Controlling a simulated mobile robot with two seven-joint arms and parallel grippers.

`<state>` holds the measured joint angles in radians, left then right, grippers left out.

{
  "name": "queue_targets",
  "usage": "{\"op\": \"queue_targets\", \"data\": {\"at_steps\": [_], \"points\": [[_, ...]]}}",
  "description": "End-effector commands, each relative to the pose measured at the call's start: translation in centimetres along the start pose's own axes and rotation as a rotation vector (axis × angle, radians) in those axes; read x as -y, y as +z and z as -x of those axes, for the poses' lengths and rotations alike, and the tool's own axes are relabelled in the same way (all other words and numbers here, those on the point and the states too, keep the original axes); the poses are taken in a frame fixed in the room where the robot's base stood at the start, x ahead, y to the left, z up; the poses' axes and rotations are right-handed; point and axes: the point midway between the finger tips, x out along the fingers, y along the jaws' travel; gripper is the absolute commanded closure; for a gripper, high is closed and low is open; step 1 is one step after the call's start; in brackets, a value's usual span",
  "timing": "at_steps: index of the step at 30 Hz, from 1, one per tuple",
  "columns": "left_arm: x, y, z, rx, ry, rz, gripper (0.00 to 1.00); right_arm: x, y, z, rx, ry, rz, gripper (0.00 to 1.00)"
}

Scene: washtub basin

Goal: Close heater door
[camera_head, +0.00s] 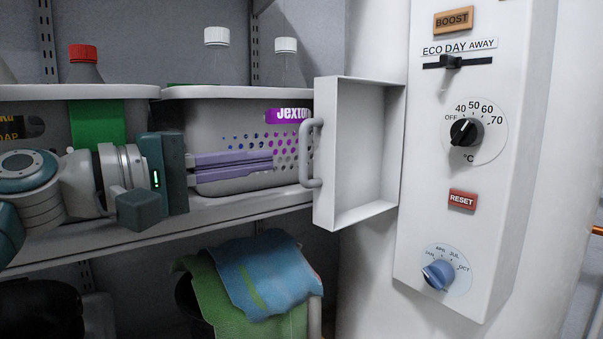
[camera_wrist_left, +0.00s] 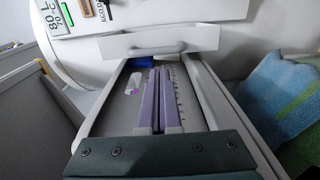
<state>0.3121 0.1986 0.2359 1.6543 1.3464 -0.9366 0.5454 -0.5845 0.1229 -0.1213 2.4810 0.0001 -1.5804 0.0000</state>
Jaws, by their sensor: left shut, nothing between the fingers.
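The heater door (camera_head: 360,150) is a shallow white box-like panel with a grey handle (camera_head: 312,155) on its left side. It stands open, swung out to the left of the white control panel (camera_head: 480,180) on the heater (camera_head: 375,265). My left gripper (camera_head: 270,164) is shut and empty, its purple fingers pointing right, with the tips a little left of the handle and apart from it. In the left wrist view the fingers (camera_wrist_left: 157,72) lie together, pointing toward the door (camera_wrist_left: 160,40) and its handle (camera_wrist_left: 156,51). My right gripper is in neither view.
A shelf (camera_head: 230,210) holds a perforated grey basket (camera_head: 225,115) behind my gripper, and bottles stand in the baskets. Blue (camera_head: 268,280) and green towels hang below the shelf. The control panel carries a slider, dials (camera_head: 466,131) and a reset button (camera_head: 462,200).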

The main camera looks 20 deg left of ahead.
Motion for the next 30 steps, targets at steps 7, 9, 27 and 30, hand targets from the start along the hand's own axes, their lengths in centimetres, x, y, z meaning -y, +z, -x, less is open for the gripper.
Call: {"op": "queue_targets", "data": {"at_steps": [7,9,27,30], "points": [[0.1,0.0,-3.0,0.001,0.001,-0.001,1.00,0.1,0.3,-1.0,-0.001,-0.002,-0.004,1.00],[0.0,0.0,-3.2,0.001,0.000,-0.001,1.00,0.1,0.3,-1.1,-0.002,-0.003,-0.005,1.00],[-0.3,0.9,-3.2,-0.036,-0.002,0.001,1.00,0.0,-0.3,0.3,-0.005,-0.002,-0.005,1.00],[-0.2,1.2,-3.2,-0.054,-0.001,0.000,1.00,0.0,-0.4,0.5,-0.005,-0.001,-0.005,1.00]]}}
